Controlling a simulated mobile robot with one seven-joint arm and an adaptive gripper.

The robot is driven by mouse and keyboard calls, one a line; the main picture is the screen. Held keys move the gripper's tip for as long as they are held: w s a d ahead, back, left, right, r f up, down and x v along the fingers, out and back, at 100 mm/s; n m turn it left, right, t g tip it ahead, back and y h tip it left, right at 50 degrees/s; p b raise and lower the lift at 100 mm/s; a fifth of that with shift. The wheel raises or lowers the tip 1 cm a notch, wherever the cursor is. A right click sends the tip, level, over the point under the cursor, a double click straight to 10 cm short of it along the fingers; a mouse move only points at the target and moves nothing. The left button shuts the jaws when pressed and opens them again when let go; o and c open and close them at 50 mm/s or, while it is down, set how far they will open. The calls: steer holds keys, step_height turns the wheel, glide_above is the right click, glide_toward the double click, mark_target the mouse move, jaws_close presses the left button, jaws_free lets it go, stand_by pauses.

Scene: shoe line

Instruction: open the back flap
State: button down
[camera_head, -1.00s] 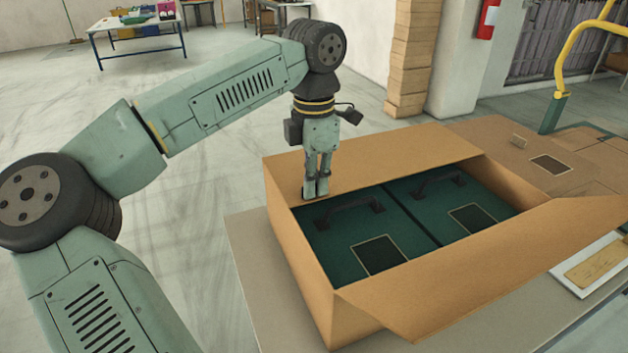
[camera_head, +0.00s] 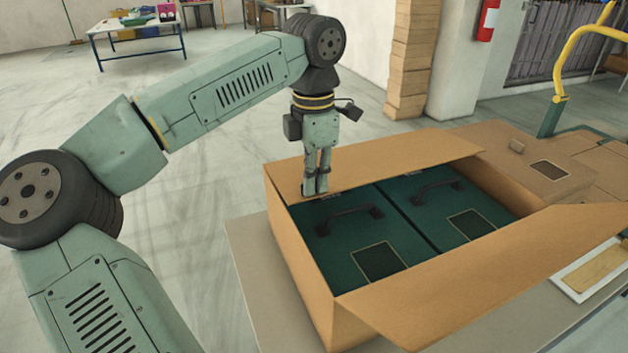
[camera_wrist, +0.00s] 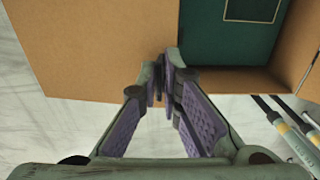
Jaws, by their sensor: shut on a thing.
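The open cardboard carton (camera_head: 300,250) stands on a table, with two dark green shoe boxes (camera_head: 330,235) (camera_head: 425,195) inside. Its back flap (camera_head: 390,158) lies nearly flat over the far side of the opening. My gripper (camera_head: 316,192) points down at the left end of this flap, with its fingers close together on the flap's inner edge. In the wrist view, the fingertips (camera_wrist: 164,70) meet at the brown cardboard (camera_wrist: 100,45), beside a green box (camera_wrist: 225,35). What lies between the tips is mostly hidden.
The front flap (camera_head: 490,270) is folded outward over the table (camera_head: 255,270). Another closed carton (camera_head: 535,165) is behind on the right. A white tray (camera_head: 585,275) lies on the right. Open floor is to the left of the table.

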steer(key=w+a+r+p, duration=0.3)
steer(key=w+r+p, duration=0.3)
steer(key=r, duration=0.3)
steer(key=w+a+r, duration=0.2)
steer(key=w+a, duration=0.3)
steer(key=w, duration=0.7)
steer(key=c, duration=1.8)
jaws_free()
steer(key=shift+d+f, duration=0.1)
steer(key=shift+w+f, duration=0.2)
steer(key=shift+w, duration=0.25)
